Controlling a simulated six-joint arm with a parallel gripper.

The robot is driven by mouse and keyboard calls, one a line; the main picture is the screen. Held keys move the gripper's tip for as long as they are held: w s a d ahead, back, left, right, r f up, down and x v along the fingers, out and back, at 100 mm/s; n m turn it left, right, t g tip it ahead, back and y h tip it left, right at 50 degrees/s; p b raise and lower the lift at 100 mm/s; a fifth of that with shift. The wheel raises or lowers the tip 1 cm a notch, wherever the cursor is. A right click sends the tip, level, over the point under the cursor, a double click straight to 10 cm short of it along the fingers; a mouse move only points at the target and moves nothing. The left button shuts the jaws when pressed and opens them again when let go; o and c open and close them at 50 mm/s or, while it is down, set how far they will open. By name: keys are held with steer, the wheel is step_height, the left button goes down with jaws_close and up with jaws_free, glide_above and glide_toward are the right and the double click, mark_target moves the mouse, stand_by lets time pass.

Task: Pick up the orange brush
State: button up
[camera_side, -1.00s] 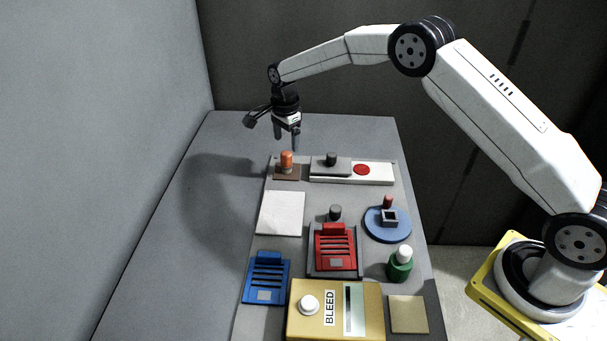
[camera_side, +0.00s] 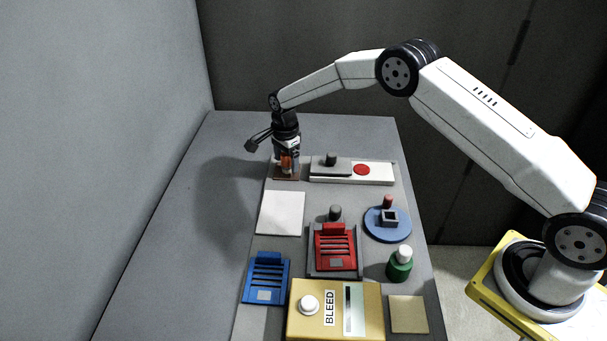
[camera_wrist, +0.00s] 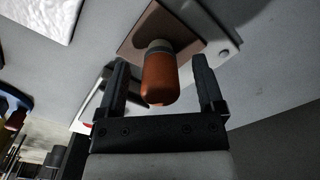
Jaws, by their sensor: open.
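The orange brush (camera_side: 286,163) stands upright on a brown square pad at the far left of the grey board. In the wrist view its orange rounded handle (camera_wrist: 161,80) shows between the two fingers, with a pale collar and the brown pad (camera_wrist: 137,37) beyond it. My gripper (camera_side: 286,160) is low over the pad with its fingers on either side of the brush. In the wrist view my gripper (camera_wrist: 162,78) is open, with visible gaps between each finger and the handle.
Right of the brush is a white panel (camera_side: 380,173) with a grey slider and red disc. Nearer are a white square (camera_side: 281,213), a red slotted block (camera_side: 335,249), a blue slotted block (camera_side: 266,278), a blue disc (camera_side: 376,232), a green bottle (camera_side: 399,267) and the yellow BLEED box (camera_side: 376,318).

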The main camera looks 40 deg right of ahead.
steer(key=shift+f, duration=0.5)
jaws_close()
